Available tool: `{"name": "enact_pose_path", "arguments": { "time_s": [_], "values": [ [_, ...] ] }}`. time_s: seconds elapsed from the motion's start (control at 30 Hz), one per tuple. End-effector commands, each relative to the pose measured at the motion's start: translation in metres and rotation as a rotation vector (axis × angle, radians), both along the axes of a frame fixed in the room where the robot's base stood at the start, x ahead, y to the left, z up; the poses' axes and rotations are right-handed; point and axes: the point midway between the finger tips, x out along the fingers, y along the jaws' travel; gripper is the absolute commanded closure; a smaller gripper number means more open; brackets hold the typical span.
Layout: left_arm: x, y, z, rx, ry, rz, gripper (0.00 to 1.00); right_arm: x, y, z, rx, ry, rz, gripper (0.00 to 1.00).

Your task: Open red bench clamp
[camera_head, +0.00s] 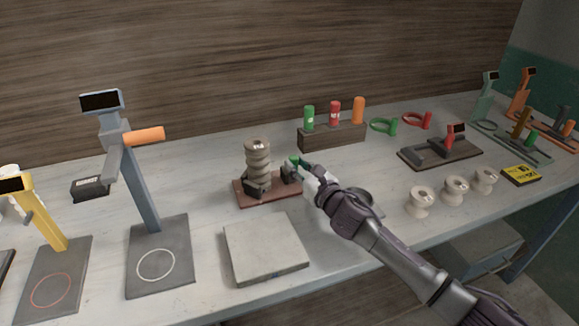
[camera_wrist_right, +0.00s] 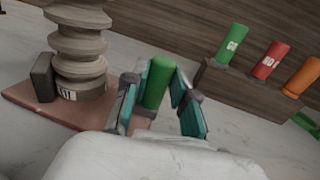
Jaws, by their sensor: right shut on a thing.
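A clamp with a reddish-brown base (camera_head: 245,194) stands mid-bench. A ribbed clay piece (camera_head: 258,160) stands upright on it beside dark jaw blocks; the clay piece (camera_wrist_right: 82,45) and base (camera_wrist_right: 30,98) also show in the wrist view. The clamp's green handle (camera_wrist_right: 157,84) is upright at the right end of the base. My right gripper (camera_head: 303,166) is shut on this handle, with its teal fingers (camera_wrist_right: 155,78) on either side. The gripper hides the handle's lower part. Another clamp, with a dark base (camera_head: 465,153) and red handle (camera_head: 449,137), stands farther right. My left gripper is out of view.
A wooden block (camera_head: 333,137) holds green, red and orange cylinders behind my right gripper. A grey slab (camera_head: 265,250) lies in front of the clamp. Small spools (camera_head: 420,202) stand to the right. A tall blue-grey stand (camera_head: 145,190) is at left.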

Motion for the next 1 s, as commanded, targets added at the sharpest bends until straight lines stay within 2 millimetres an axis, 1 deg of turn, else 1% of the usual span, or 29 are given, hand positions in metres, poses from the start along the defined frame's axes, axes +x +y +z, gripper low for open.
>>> {"name": "enact_pose_path", "arguments": {
  "time_s": [0.03, 0.17, 0.2, 0.23, 0.53, 0.67, 0.77, 1.0],
  "values": [
    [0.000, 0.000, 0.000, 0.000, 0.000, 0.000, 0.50, 0.003, -0.006, 0.000, -0.002, 0.002, -0.013, 1.00],
    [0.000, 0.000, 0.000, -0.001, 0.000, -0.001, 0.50, 0.003, -0.006, 0.000, -0.002, 0.002, -0.015, 1.00],
    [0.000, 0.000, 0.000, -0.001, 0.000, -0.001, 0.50, 0.003, -0.007, 0.000, -0.002, 0.002, -0.015, 0.67],
    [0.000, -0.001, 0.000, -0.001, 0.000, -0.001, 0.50, 0.003, -0.007, 0.000, -0.002, 0.002, -0.015, 0.63],
    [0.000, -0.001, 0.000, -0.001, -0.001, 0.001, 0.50, 0.002, -0.005, -0.001, -0.001, 0.003, -0.011, 0.63],
    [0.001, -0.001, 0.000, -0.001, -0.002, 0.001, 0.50, -0.006, -0.010, -0.002, -0.002, 0.003, -0.011, 0.63],
    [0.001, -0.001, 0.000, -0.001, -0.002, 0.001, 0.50, -0.020, -0.017, -0.002, -0.004, 0.002, -0.010, 0.63],
    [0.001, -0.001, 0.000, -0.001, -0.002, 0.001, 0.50, -0.065, -0.043, -0.002, -0.004, 0.002, -0.010, 0.63]
  ]
}}
